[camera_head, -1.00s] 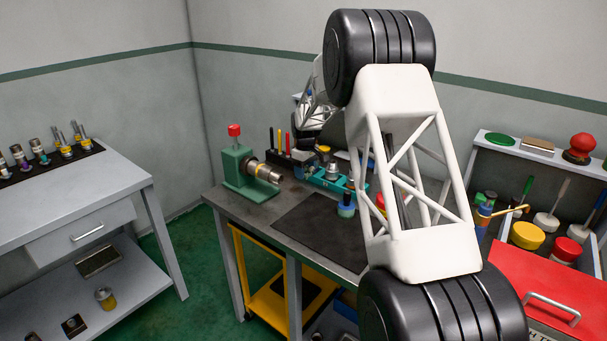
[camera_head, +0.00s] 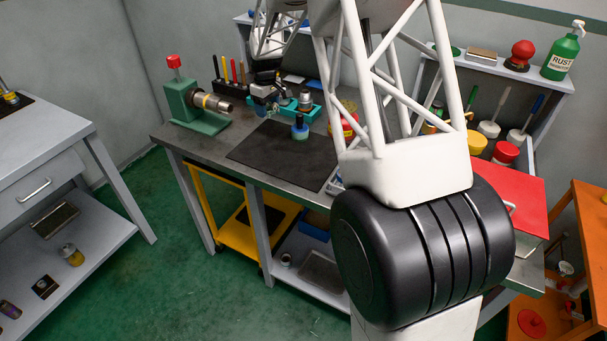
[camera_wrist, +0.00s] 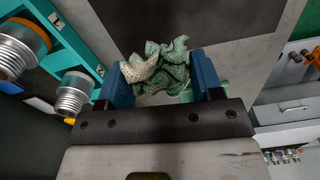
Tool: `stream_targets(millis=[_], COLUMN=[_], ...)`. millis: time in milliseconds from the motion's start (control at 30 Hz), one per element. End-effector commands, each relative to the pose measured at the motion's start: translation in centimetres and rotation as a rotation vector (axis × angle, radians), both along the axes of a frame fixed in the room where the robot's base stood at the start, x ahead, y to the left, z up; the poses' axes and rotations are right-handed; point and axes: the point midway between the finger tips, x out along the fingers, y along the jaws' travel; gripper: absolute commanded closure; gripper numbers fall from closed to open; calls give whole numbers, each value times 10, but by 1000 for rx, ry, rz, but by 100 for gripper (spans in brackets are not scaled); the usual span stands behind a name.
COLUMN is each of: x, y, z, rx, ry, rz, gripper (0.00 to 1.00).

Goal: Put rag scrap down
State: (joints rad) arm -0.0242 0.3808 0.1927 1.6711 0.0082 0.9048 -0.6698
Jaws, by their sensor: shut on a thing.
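A crumpled green and beige rag scrap (camera_wrist: 158,68) is held between the two blue fingers of my gripper (camera_wrist: 160,84) in the wrist view. In the head view, my gripper (camera_head: 262,108) is over the workbench (camera_head: 215,150), between the green vise and the teal rack. The rag is too small to make out clearly there. A black mat (camera_head: 268,155) lies on the bench in front of my gripper.
A green vise (camera_head: 190,105) holding a metal pipe stands left of my gripper. A teal rack (camera_head: 303,112) with metal fittings is close on its right. The mat is otherwise clear.

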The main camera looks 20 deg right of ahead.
Motion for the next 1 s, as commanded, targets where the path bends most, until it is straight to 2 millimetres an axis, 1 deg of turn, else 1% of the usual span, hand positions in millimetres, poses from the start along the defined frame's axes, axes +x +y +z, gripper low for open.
stream_targets(millis=[33,467,1000], x=[-12,-107,-234], y=[-3,-21,-37], z=[1,3,-7], rx=[0,0,-1], ry=[0,3,7], rz=[-9,-90,-192], gripper=[62,62,62])
